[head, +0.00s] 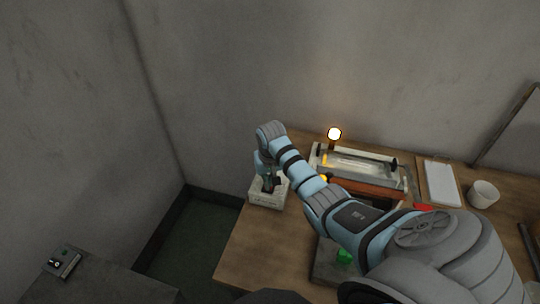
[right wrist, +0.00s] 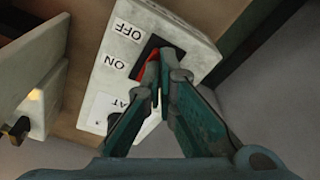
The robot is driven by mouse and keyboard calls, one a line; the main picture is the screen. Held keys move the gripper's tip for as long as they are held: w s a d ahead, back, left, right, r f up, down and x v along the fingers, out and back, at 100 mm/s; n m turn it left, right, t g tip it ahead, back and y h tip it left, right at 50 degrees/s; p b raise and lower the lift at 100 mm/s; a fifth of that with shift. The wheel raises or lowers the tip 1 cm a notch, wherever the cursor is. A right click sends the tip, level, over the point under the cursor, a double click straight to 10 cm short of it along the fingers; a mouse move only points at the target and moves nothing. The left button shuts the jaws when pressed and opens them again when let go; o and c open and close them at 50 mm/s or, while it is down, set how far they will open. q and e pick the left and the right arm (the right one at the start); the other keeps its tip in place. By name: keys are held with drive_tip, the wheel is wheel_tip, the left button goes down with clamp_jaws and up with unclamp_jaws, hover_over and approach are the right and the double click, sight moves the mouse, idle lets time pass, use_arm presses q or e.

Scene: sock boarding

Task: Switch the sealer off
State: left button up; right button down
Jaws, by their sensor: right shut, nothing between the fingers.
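The sealer's pale switch box (head: 268,196) stands near the table's left edge. In the right wrist view the box (right wrist: 187,27) carries OFF and ON labels beside a dark recess with a red switch (right wrist: 150,72). My right gripper (head: 268,184) is over the box. In the wrist view its shut, empty fingers (right wrist: 168,76) are at the red switch and partly cover it; I cannot tell whether they touch it. What looks like the sealer body (head: 352,160) lies behind my arm, with a glowing lamp (head: 334,134) at its back. My left gripper is out of view.
A white pad (head: 441,183) and a white cup (head: 484,193) stand to the right on the wooden table (head: 250,250). A green object (head: 344,257) lies by my forearm. A grey surface at lower left holds a small device (head: 62,263). The wall is close behind.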

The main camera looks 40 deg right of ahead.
wheel_tip(320, 180, up, 3)
drive_tip(key=p, duration=0.3)
drive_tip(key=shift+f, duration=0.2)
drive_tip(key=shift+r, duration=2.1)
